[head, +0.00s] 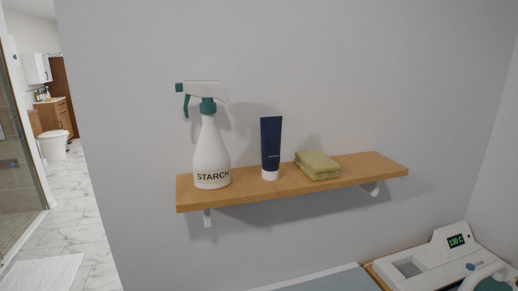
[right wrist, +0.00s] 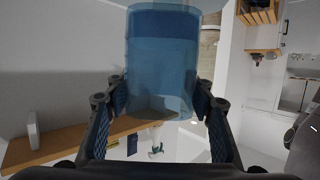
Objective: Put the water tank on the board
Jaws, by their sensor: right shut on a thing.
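The water tank (right wrist: 162,62) is a translucent blue container, seen in the right wrist view. My right gripper (right wrist: 160,88) is shut on it, with one finger on each side. The tank is not in the head view. The board (head: 325,281), a pale blue-grey surface, shows only in part at the bottom edge of the head view. A white steam station (head: 415,263) with a lit "130 C" display and an open recess stands at the bottom right beside it. My left gripper is in neither view.
An iron (head: 487,278) is partly visible at the bottom right.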

